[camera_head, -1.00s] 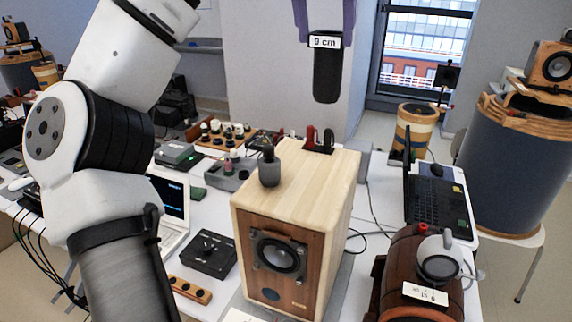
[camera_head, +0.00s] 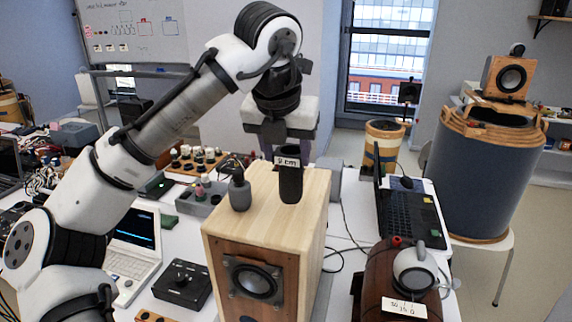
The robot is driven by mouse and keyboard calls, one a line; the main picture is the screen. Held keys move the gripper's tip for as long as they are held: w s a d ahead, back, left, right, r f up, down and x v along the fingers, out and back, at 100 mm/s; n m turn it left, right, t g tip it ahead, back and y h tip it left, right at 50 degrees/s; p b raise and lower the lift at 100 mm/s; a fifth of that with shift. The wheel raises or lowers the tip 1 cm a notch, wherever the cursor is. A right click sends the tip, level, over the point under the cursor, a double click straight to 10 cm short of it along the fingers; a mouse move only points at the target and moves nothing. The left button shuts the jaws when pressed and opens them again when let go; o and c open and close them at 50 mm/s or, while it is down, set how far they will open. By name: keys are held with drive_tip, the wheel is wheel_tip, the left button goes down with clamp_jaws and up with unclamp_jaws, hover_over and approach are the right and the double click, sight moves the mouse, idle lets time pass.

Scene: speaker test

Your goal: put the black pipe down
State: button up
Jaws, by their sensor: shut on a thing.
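The black pipe (camera_head: 291,185) is upright, with a white "9 cm" label near its top. My gripper (camera_head: 282,155) comes down from above and is shut on the pipe's upper end; the finger contact is partly hidden. The pipe's lower end shows against the pale wooden top of the speaker box (camera_head: 262,222). I cannot tell whether it touches that top or hangs just above it. A grey, dark-necked bottle-like object (camera_head: 240,190) stands on the same top, left of the pipe and apart from it.
The front part of the box top is bare. A wooden barrel (camera_head: 385,280) bearing a grey-white round device (camera_head: 415,268) stands at right. A black laptop (camera_head: 410,215) is behind it. A white laptop (camera_head: 135,245) and a black control box (camera_head: 182,285) lie left of the speaker.

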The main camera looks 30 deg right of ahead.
sight(287, 175)
wheel_tip(287, 175, down, 3)
drive_tip(key=shift+f, duration=0.15)
drive_tip(key=o, duration=1)
drive_tip(key=b+v, duration=0.1)
drive_tip(key=v, duration=1.1)
